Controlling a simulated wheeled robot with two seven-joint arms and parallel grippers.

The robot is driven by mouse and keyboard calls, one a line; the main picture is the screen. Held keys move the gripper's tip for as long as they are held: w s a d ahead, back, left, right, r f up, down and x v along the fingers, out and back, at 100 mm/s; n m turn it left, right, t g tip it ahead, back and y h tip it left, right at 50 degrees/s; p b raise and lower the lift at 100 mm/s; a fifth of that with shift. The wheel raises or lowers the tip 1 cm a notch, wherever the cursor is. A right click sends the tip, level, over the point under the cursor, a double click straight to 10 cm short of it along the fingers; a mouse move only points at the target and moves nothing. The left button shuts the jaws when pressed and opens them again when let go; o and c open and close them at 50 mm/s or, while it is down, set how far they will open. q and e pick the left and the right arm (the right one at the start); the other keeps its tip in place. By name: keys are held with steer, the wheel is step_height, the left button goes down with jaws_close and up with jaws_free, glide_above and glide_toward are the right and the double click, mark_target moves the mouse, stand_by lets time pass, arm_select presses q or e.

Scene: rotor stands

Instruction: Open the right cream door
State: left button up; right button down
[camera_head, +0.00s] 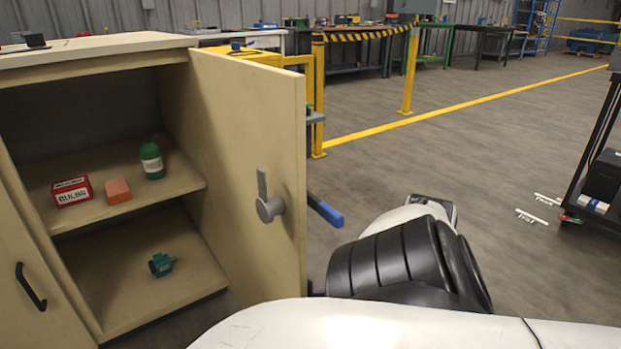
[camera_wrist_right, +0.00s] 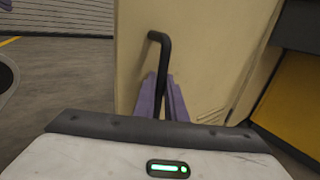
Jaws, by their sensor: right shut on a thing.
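The right cream door (camera_head: 245,150) of the cabinet stands wide open in the head view, its inner face with a grey latch (camera_head: 268,205) turned to me. In the right wrist view its outer face (camera_wrist_right: 215,55) shows, with a black bar handle (camera_wrist_right: 162,75). My right gripper (camera_wrist_right: 162,102) has its purple fingers at the handle and is shut on it. In the head view the door hides this gripper. My left gripper is not in view.
Inside the cabinet, a red box (camera_head: 72,192), an orange block (camera_head: 118,191) and a green bottle (camera_head: 152,160) stand on the shelf; a teal part (camera_head: 161,265) lies below. The left door (camera_head: 35,270) seems shut. A yellow post (camera_head: 318,95) stands behind the open door.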

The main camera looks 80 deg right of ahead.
steer(key=shift+w+d, duration=0.2)
steer(key=c, duration=2.1)
jaws_free()
steer(key=shift+a, duration=0.1)
steer(key=shift+v, duration=5.15)
